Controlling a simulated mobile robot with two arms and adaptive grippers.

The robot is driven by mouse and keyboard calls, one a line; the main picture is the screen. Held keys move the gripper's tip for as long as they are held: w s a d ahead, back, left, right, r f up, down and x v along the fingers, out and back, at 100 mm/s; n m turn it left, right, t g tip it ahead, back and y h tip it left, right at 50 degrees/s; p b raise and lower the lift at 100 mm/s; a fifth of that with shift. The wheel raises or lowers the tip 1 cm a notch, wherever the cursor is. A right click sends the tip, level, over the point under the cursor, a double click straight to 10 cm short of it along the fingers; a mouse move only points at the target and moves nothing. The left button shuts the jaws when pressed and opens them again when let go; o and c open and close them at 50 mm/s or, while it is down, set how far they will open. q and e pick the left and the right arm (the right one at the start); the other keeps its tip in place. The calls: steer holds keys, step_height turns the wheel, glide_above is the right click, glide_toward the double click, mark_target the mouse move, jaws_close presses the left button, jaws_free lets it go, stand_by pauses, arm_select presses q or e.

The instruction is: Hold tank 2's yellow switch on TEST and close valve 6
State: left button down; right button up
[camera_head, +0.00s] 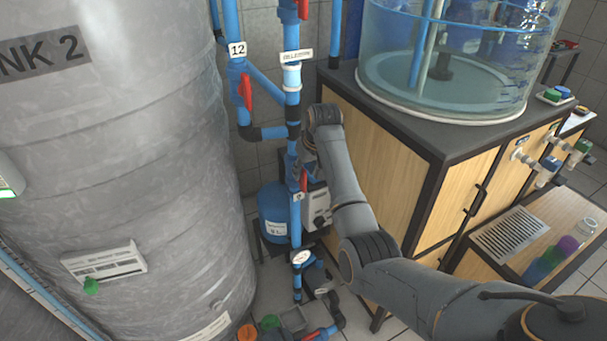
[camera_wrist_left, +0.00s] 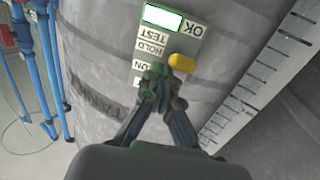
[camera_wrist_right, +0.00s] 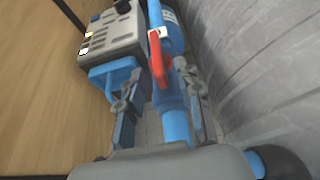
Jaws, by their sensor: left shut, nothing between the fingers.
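Tank 2 (camera_head: 120,150) is the large grey tank at the left of the head view. Its yellow switch (camera_wrist_left: 182,62) shows in the left wrist view on a panel with labels such as OK, TEST and HOLD (camera_wrist_left: 150,48). My left gripper (camera_wrist_left: 163,80) is shut and empty, its tips right beside the switch; I cannot tell if they touch. A red valve handle (camera_wrist_right: 157,62) lies roughly along a blue pipe (camera_wrist_right: 176,125); its tag is unreadable there. My right gripper (camera_wrist_right: 160,100) is open, with one finger on each side of the pipe. In the head view my right gripper (camera_head: 305,165) is partly hidden.
A wooden cabinet (camera_head: 375,150) with a clear tank (camera_head: 445,75) stands right of the pipes. A blue vessel (camera_head: 272,212) and a grey box (camera_head: 317,207) are behind the pipe. Another red handle (camera_head: 245,90) is near tag 12. The tank wall is close on the left.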

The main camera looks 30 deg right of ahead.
steer(key=shift+x, duration=1.45)
steer(key=shift+c, duration=0.4)
jaws_close()
steer(key=shift+d, duration=0.1)
steer(key=shift+d+f+m+y, duration=0.1)
steer(key=shift+d+m+y, duration=0.15)
steer(key=shift+y, duration=0.9)
steer(key=shift+d+f+m+y, duration=0.1)
steer(key=shift+d+m+y, duration=0.15)
steer(key=shift+y, duration=0.85)
steer(key=shift+d+f+m+y, duration=0.1)
steer(key=shift+d+m+y, duration=0.15)
steer(key=shift+y, duration=0.9)
